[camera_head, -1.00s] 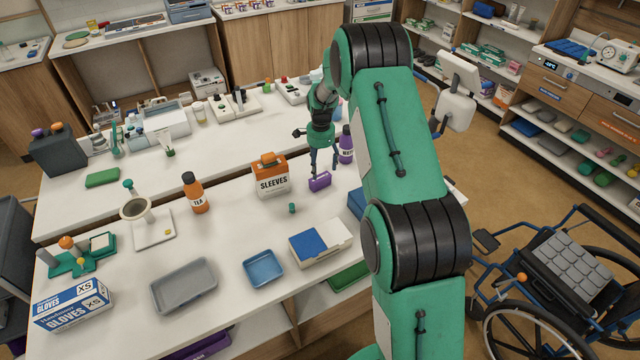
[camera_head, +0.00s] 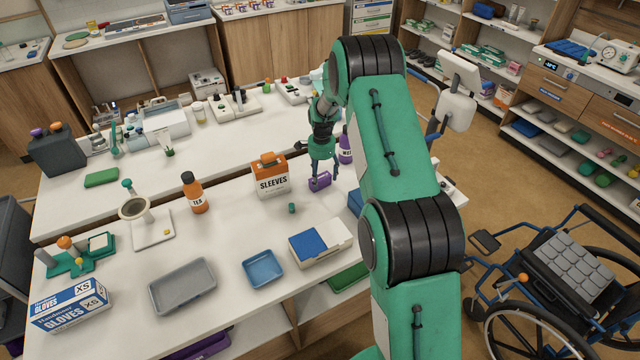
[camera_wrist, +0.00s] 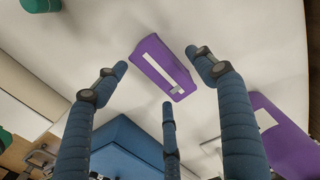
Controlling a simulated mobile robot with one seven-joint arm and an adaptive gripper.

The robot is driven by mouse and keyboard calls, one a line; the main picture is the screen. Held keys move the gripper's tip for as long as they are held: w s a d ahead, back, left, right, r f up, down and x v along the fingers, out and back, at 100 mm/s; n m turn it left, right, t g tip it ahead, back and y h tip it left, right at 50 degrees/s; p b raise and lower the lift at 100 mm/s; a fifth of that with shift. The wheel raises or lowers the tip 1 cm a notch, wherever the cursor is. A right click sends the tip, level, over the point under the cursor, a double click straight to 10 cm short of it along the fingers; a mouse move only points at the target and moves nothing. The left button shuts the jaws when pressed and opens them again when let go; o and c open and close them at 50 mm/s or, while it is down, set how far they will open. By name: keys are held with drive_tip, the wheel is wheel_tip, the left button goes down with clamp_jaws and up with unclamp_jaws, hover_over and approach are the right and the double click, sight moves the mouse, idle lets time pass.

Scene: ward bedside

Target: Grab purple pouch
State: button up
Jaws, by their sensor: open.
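The purple pouch (camera_head: 320,181) lies on the white table, just right of the orange and white sleeves box. In the wrist view the pouch (camera_wrist: 163,68) has a white label and lies tilted between the spread blue fingers. My gripper (camera_head: 322,178) points down over the pouch with its fingers on either side of it. In the wrist view my gripper (camera_wrist: 165,80) is open and nothing is held. I cannot tell whether any finger touches the pouch.
The sleeves box (camera_head: 271,178) stands close left of my gripper. A purple bottle (camera_head: 345,147) stands close on the right. A small green item (camera_head: 292,208) and a blue box (camera_head: 355,202) are nearer the front. An orange bottle (camera_head: 193,192) is farther left.

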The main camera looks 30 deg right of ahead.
drive_tip(key=shift+f, duration=1.1)
drive_tip(key=c, duration=1.3)
